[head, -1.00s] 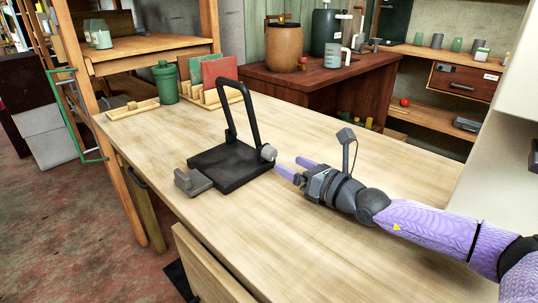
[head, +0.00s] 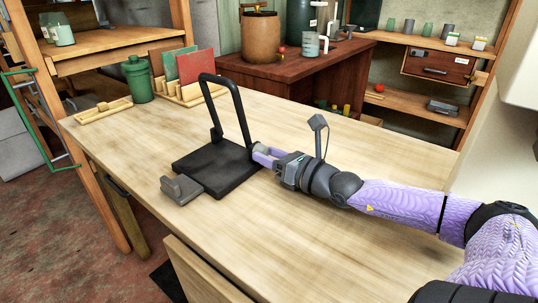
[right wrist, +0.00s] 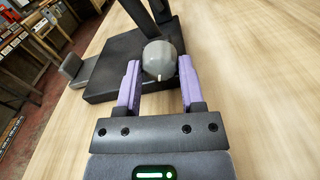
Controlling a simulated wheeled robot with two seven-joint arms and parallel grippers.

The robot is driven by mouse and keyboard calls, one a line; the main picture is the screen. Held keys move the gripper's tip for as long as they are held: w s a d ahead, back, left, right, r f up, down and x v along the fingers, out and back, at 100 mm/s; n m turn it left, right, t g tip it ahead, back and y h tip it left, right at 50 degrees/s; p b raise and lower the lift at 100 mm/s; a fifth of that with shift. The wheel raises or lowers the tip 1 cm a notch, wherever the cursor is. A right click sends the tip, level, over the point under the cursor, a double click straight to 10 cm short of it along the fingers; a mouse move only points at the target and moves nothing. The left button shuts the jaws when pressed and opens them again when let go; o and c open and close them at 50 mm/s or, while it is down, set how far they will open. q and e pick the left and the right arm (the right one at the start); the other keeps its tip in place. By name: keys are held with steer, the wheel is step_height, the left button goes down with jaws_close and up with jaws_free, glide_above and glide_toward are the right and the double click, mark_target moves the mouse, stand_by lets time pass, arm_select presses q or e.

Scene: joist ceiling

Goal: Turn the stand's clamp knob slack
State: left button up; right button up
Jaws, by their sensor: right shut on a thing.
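The stand (head: 213,167) has a flat black base and an upright black loop frame, and it sits on the wooden worktable. Its clamp knob (right wrist: 162,60) is a grey rounded knob with a small pale mark, at the base's near edge in the right wrist view. My right gripper (head: 264,155) reaches in from the right and is shut on the knob, one purple finger on each side of it. In the head view the fingers largely hide the knob. My left gripper is not in view.
A grey block (head: 181,189) lies against the base's front left corner. A green canister (head: 138,80), a wooden rack (head: 190,93) with coloured panels and a small tray (head: 103,112) stand at the back left. The table (head: 330,235) is clear in front and right.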

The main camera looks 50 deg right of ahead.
steer(key=c, duration=0.5)
jaws_close()
steer(key=shift+r+n+p, duration=0.1)
steer(key=shift+n+p, duration=0.3)
steer(key=shift+n, duration=0.7)
steer(key=n+p, duration=0.1)
steer(key=n, duration=0.3)
steer(key=shift+n, duration=1.2)
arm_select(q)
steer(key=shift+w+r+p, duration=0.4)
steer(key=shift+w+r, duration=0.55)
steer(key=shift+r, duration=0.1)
arm_select(e)
steer(key=shift+n, duration=0.9)
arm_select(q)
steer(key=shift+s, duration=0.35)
arm_select(e)
steer(key=o, duration=1.2)
jaws_free()
steer(key=shift+c, duration=0.2)
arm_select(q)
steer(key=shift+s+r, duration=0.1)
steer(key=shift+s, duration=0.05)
